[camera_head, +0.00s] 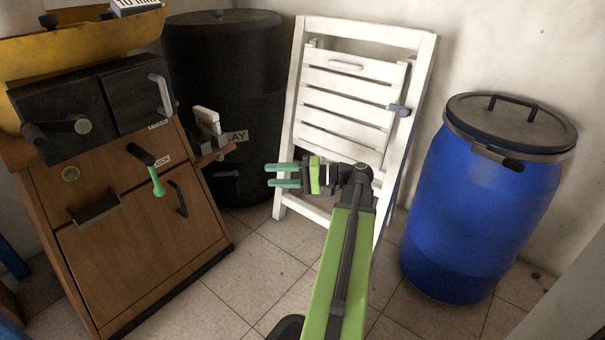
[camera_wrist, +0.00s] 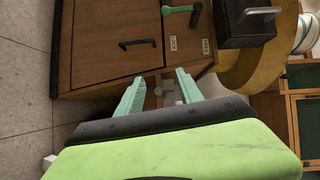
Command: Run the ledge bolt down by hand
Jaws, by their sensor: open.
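A small ledge (camera_head: 214,150) sticks out from the right side of the brown wooden cabinet in the head view. I cannot clearly make out the ledge bolt; small dark and pale fittings at the ledge are too small to tell apart. My gripper (camera_head: 270,175) is open and empty, its two green fingers pointing left toward the ledge with a gap of air between. In the wrist view my gripper (camera_wrist: 160,76) is spread in front of the cabinet's edge. A blurred pale grey piece shows between the fingers there; I cannot tell what it is.
The cabinet (camera_head: 150,235) has a green-gripped lever (camera_head: 156,180) and dark handles. A white carton (camera_head: 207,121) stands at the ledge. A black barrel (camera_head: 225,70) stands behind, a white folded chair (camera_head: 345,85) beyond my gripper, a blue drum (camera_head: 480,200) at right. Tiled floor is clear between.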

